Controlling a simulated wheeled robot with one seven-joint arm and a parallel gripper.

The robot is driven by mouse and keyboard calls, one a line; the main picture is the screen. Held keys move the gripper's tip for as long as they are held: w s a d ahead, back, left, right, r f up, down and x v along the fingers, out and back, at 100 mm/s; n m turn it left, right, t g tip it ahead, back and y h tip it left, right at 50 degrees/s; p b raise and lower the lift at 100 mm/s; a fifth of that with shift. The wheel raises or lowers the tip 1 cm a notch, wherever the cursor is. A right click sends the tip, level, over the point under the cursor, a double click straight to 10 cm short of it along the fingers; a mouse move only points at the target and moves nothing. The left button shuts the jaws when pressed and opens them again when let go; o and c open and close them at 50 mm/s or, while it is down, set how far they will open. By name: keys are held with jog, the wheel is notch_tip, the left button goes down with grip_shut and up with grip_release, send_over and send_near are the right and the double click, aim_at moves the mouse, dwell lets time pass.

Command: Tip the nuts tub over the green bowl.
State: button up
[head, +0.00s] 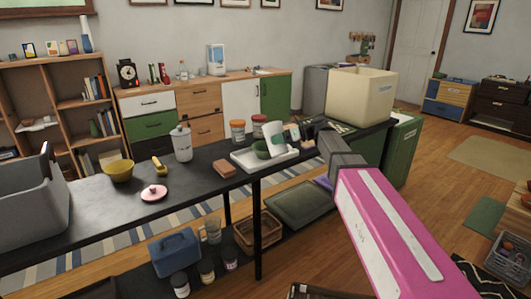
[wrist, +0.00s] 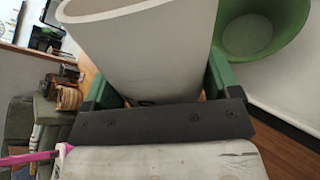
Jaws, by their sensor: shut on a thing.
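The nuts tub (head: 276,141), white with a green patch, is held up at the white tray, leaning a little. My gripper (head: 294,134) is shut on it, with my arm reaching in from the right. In the wrist view the tub (wrist: 145,50) stands between my two green fingers (wrist: 158,88). The tub's contents are hidden.
The white tray (head: 250,164) lies on the black table (head: 95,213). Two jars with orange and red lids (head: 238,132) stand behind it, and a brown block (head: 225,169) lies to its left. A large cream bin (head: 358,95) stands at the table's right end.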

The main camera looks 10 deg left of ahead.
jog(key=shift+f, duration=0.1)
dwell(0.3)
jog(key=shift+s+d+f+m+h, duration=0.1)
jog(key=shift+f+m+h, duration=0.1)
jog(key=shift+m+h, duration=0.1)
jog(key=shift+f+g+h, duration=0.15)
jog(key=shift+g+h, duration=0.15)
jog(key=shift+g, duration=0.1)
jog(key=shift+m, duration=0.3)
jog(key=shift+s+d, duration=0.1)
dwell(0.3)
jog(key=shift+m+g+h, duration=0.3)
jog(key=shift+m+h, duration=0.2)
